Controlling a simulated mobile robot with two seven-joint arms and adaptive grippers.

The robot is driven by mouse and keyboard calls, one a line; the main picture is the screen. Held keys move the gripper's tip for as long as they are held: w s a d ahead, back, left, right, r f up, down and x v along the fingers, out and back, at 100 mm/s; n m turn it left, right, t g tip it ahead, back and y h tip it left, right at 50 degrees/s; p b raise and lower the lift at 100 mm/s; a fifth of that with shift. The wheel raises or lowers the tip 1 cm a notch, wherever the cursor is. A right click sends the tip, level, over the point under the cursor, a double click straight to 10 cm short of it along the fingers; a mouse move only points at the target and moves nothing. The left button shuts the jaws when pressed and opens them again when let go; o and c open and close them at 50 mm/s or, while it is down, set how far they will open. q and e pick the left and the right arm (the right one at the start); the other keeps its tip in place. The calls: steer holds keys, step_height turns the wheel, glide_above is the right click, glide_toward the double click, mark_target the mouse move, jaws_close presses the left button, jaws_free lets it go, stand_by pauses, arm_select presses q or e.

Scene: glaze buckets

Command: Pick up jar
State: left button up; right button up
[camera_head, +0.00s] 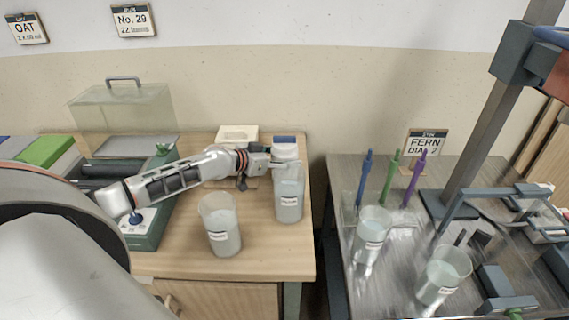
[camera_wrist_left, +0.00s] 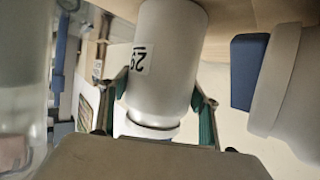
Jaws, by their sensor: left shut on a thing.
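In the left wrist view a white jar (camera_wrist_left: 172,50) with a label reading 29 sits between the two green-padded fingers of my left gripper (camera_wrist_left: 160,95), which are shut on it. In the head view my left gripper (camera_head: 268,163) reaches right across the wooden table to a white jar top (camera_head: 285,151) at its fingertips. A clear beaker stands in front and hides the jar's lower part. I cannot tell whether the jar is clear of the table. My right gripper is not in view.
The clear beaker (camera_head: 289,206) and another beaker (camera_head: 220,238) stand close to the gripper. A pale box (camera_head: 238,133) is behind it. A gap separates the wooden table (camera_head: 270,262) from the grey table (camera_head: 345,290), which holds two more beakers and coloured sticks.

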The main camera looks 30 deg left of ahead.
arm_select(q)
steer(key=shift+w+r, duration=0.1)
steer(key=shift+r, duration=0.2)
step_height(320, 180, up, 26)
steer(key=p, duration=0.5)
stand_by(1.2)
steer(key=shift+f, duration=0.1)
